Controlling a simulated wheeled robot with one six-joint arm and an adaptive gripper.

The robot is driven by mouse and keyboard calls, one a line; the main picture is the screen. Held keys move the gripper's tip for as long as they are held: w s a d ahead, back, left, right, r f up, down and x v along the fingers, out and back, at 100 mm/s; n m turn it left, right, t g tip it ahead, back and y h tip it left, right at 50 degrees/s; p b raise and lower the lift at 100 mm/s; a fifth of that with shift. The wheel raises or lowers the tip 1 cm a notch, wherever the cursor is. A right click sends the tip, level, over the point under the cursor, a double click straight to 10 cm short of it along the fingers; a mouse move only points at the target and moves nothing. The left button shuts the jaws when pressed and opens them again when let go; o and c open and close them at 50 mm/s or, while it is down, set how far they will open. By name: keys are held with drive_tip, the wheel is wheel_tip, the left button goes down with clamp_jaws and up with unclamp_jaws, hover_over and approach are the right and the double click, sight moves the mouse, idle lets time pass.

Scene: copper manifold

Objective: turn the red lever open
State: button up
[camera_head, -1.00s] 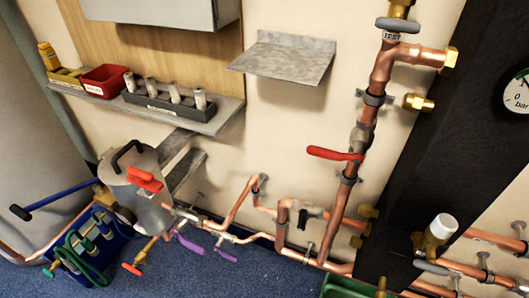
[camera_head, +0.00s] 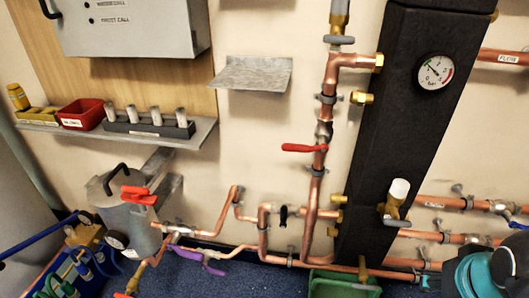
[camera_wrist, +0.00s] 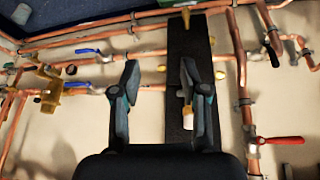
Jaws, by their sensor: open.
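A red lever (camera_head: 304,148) sits on an upright copper pipe (camera_head: 314,200) in the middle of the head view. Its handle sticks out sideways, across the pipe. In the wrist view the same kind of red lever (camera_wrist: 282,140) shows at the lower right, beside a copper pipe. My gripper (camera_wrist: 160,80) is open with nothing between its fingers, in front of the wall and the dark panel (camera_wrist: 190,35). The lever lies to the right of the fingers in that view, apart from them. In the head view the fingers are not visible.
A metal shelf (camera_head: 252,74) juts out above and left of the lever. The dark panel with a pressure gauge (camera_head: 436,71) stands to its right. A grey pot (camera_head: 128,220) has another red handle (camera_head: 139,194). Copper pipes run low. Wall left of the lever is bare.

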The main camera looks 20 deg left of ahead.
drive_tip(key=w+a+n+h+b, duration=0.2)
drive_tip(key=w+a+n+h, duration=0.2)
drive_tip(key=w+n, duration=0.15)
drive_tip(key=n+t+y+b, duration=0.2)
drive_tip(key=n+t, duration=0.9)
approach(294, 149)
drive_tip(key=x, duration=1.1)
drive_tip(key=shift+f, duration=0.1)
drive_tip(key=shift+s, duration=0.1)
clamp_jaws()
